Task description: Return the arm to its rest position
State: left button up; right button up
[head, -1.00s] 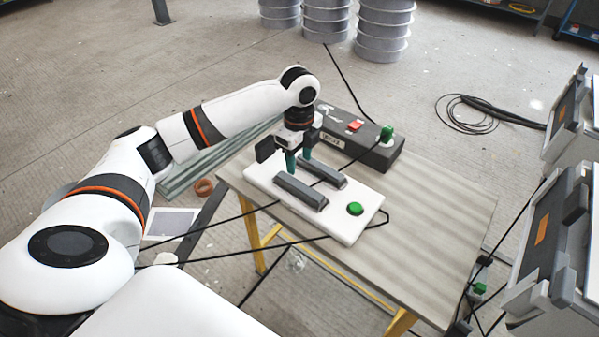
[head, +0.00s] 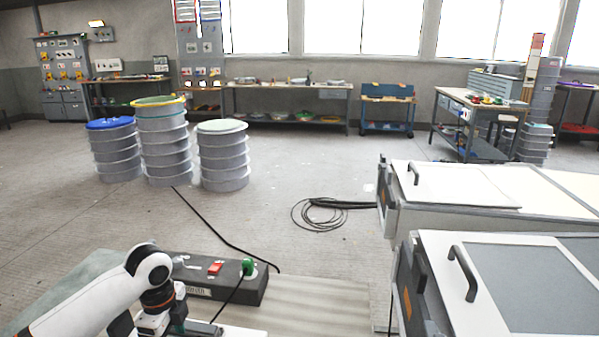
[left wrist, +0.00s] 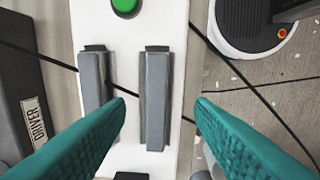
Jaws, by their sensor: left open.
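My left arm (head: 100,300) reaches in from the lower left in the head view, bent down over the work table. My left gripper (left wrist: 160,108) is open, its two teal fingers spread apart and nothing held between them. In the left wrist view it points down at a white board (left wrist: 132,160) with two grey bars. One grey bar (left wrist: 157,100) shows between the fingertips; the other grey bar (left wrist: 95,85) lies just left, partly behind a finger. How high the fingertips are above the bars I cannot tell. My right gripper is not in view.
A dark box (head: 225,280) with a red switch and a green knob stands on the wooden table (head: 325,300). A black cable crosses the board. White moulds (head: 500,285) stand at the right. Stacked drums (head: 160,145) and coiled cable (head: 320,213) are on the floor beyond.

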pick_arm(q)
jog(key=s+d+f, duration=0.2)
jog(key=d, duration=0.1)
jog(key=s+d+f+n, duration=0.1)
jog(key=s+d+f, duration=0.1)
jog(key=d+f, duration=0.1)
jog(key=s+d+f+n+h, duration=0.1)
jog(key=s+d+f, duration=0.1)
jog(key=d+f, duration=0.1)
jog(key=shift+s+d+t, duration=0.3)
jog(key=shift+d+t, duration=0.05)
jog(key=shift+t, duration=0.05)
jog(key=s+d+f+n+t+h, duration=0.1)
jog(key=s+d+f+n, duration=0.3)
jog(key=s, duration=0.3)
jog(key=s+a+r+n+t+y, duration=0.1)
jog(key=s+a+n, duration=0.1)
jog(key=s+n, duration=0.35)
jog(key=s+a+r+n+t+y, duration=0.1)
jog(key=s+a+n, duration=0.2)
jog(key=s+n, duration=0.3)
notch_tip(320, 180, down, 23)
jog(key=s+m+g+p, duration=0.1)
jog(key=g+p, duration=0.1)
jog(key=s+a+f+g+p, duration=0.1)
jog(key=s+a+f+p, duration=0.1)
jog(key=s+f, duration=1.3)
jog(key=shift+s+a+f, duration=0.25)
jog(key=shift+s+a, duration=0.15)
jog(key=shift+s, duration=0.65)
